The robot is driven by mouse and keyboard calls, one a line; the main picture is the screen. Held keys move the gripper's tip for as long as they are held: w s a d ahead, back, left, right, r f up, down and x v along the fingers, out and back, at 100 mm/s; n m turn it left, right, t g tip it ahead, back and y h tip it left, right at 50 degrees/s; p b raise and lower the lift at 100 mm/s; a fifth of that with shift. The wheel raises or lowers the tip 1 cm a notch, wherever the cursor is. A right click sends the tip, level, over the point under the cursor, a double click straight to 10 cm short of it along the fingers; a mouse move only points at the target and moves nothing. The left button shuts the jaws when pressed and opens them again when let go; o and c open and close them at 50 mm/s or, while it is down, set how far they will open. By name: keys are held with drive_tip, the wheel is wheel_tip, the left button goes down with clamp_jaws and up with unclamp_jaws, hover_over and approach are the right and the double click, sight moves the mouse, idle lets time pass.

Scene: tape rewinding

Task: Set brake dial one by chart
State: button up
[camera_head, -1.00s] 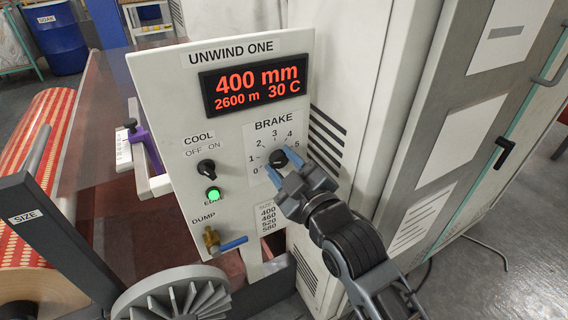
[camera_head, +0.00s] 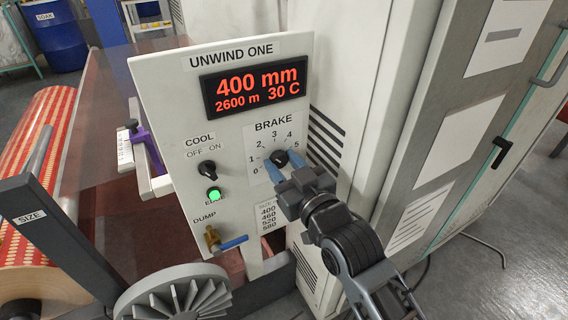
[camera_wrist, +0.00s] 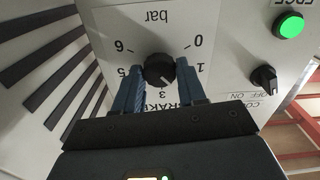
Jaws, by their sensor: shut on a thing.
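The black brake dial (camera_head: 281,158) sits on the white panel under the word BRAKE, inside a scale of numbers. It also shows in the wrist view (camera_wrist: 159,69), with a light mark on its rim that seems to point near the 3, on the side toward 1. My gripper (camera_head: 284,167) is shut on the dial, its blue fingers on either side. The fingers hide the 2 and 4 in the wrist view. The red display (camera_head: 256,88) reads 400 mm, 2600 m, 30 C.
The COOL switch (camera_head: 207,168), a lit green button (camera_head: 214,193) and the DUMP valve with a blue lever (camera_head: 232,243) are left of the dial. A grey cabinet (camera_head: 470,130) stands right of the panel. A patterned roll (camera_head: 30,140) is at the left.

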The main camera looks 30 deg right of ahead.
idle(0.3)
drive_tip(key=o, duration=1)
drive_tip(key=shift+o, duration=0.2)
drive_tip(key=s, duration=0.8)
drive_tip(key=s+f+g, duration=0.1)
drive_tip(key=s+f, duration=0.3)
drive_tip(key=s, duration=1.1)
drive_tip(key=s+r+g, duration=0.1)
drive_tip(key=s, duration=0.7)
drive_tip(key=s+r+m+g+p, duration=0.1)
drive_tip(key=s+r, duration=0.1)
drive_tip(key=s, duration=0.7)
drive_tip(key=shift+s+r, duration=0.25)
drive_tip(key=shift+r, duration=0.05)
